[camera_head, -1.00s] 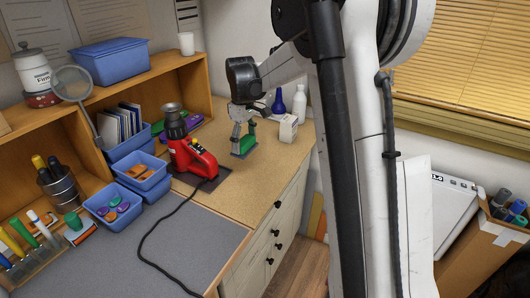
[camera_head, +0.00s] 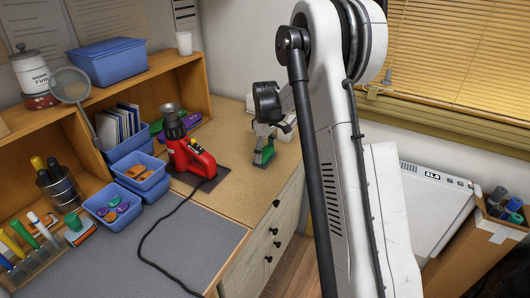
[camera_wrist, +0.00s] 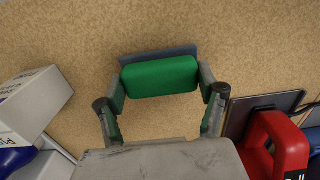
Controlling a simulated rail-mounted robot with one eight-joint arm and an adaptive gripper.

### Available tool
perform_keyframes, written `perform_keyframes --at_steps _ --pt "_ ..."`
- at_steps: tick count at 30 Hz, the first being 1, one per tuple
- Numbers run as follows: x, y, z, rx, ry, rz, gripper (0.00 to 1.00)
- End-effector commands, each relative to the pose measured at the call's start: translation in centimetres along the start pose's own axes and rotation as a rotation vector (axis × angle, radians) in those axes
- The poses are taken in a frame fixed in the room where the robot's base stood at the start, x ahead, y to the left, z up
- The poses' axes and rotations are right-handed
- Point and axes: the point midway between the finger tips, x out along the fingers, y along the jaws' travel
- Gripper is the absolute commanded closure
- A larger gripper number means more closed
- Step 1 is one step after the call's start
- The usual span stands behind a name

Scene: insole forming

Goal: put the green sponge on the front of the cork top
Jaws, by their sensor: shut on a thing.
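The green sponge (camera_head: 263,157) is between the fingers of my gripper (camera_head: 264,152), over the right part of the tan cork top (camera_head: 236,193) in the head view. In the wrist view the sponge (camera_wrist: 160,77) lies crosswise between both fingertips, and my gripper (camera_wrist: 162,84) is shut on its two ends. A blue-grey strip shows along the sponge's far edge. Cork (camera_wrist: 150,25) fills the ground around it. I cannot tell whether the sponge touches the cork or hangs just above it.
A red machine (camera_head: 188,150) stands left of my gripper on a dark plate, which also shows in the wrist view (camera_wrist: 240,118). A white box (camera_wrist: 30,105) is at the wrist view's left. Blue bins (camera_head: 115,208) and a grey mat (camera_head: 180,250) lie farther left. The cork's front stretch is clear.

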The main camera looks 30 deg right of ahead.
Motion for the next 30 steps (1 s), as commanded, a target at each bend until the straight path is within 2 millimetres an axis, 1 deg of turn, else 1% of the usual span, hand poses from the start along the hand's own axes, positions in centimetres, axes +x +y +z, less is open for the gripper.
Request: perform_keyframes --at_steps 1,11,12,15,16,26,29,30 --pt "0.3 0.0 0.0 0.0 0.0 0.0 0.51" --pt "0.7 0.0 0.0 0.0 0.0 0.0 0.51" --pt "0.6 0.0 0.0 0.0 0.0 0.0 0.26" --pt "0.5 0.0 0.0 0.0 0.0 0.0 0.13" --pt "0.5 0.0 0.0 0.0 0.0 0.0 0.11" --pt "0.3 0.0 0.0 0.0 0.0 0.0 0.11" --pt "-0.6 0.0 0.0 0.0 0.0 0.0 0.11" --pt "-1.2 -0.1 0.0 0.0 0.0 0.0 0.11"
